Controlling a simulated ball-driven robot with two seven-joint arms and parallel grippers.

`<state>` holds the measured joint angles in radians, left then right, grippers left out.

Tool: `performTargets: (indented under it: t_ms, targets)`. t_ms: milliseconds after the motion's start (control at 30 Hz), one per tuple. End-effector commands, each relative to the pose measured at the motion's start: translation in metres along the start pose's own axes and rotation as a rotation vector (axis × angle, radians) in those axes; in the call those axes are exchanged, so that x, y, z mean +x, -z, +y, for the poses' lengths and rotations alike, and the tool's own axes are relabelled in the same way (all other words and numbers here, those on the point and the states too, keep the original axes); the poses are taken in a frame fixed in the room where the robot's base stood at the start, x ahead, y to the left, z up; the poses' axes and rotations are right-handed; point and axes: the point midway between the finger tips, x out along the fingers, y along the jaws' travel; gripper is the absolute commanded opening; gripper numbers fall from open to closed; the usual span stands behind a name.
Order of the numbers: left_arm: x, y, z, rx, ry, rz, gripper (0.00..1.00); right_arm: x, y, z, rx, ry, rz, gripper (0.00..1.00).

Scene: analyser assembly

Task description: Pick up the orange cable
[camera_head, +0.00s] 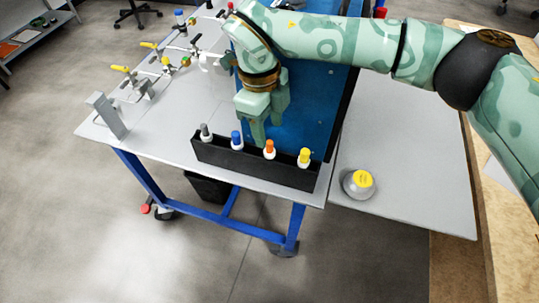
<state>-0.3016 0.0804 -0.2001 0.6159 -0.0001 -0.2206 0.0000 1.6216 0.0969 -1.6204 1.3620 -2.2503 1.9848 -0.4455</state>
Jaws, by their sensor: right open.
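The orange cable (269,148) shows as an orange top on a white collar, standing upright in the black holder (245,168) at the front edge of the table. It is third from the left, between the blue cable (237,138) and the yellow cable (304,157). My right gripper (266,132) comes down from above, just behind the holder. It is open, with its fingers pointing down, and one fingertip appears close behind and left of the orange cable. I cannot tell whether they touch. The lower part of the orange cable is hidden inside the holder. My left gripper is not in view.
A grey-topped cable (205,132) stands at the holder's left end. A blue panel (310,95) lies behind the holder. A yellow-topped round button (358,183) sits on the grey surface at right. Valves with yellow handles (167,62) and a grey bracket (106,115) stand at left.

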Motion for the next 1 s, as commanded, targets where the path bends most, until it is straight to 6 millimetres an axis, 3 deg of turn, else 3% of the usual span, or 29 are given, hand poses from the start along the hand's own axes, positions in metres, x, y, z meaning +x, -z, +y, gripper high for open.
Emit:
performTargets:
  t_ms: [400, 667, 833, 1000]
  targets:
    - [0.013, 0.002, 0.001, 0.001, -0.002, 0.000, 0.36, 0.053, -0.003, 0.001, 0.002, -0.003, -0.001, 0.50]
    - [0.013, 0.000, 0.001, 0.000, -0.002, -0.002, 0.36, 0.055, -0.003, 0.001, 0.003, 0.000, -0.002, 0.50]
    - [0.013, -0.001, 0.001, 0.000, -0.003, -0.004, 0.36, 0.055, -0.003, 0.001, 0.003, 0.000, -0.002, 0.05]
    - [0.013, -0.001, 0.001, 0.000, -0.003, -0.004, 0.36, 0.055, -0.003, 0.001, 0.003, 0.000, -0.002, 0.04]
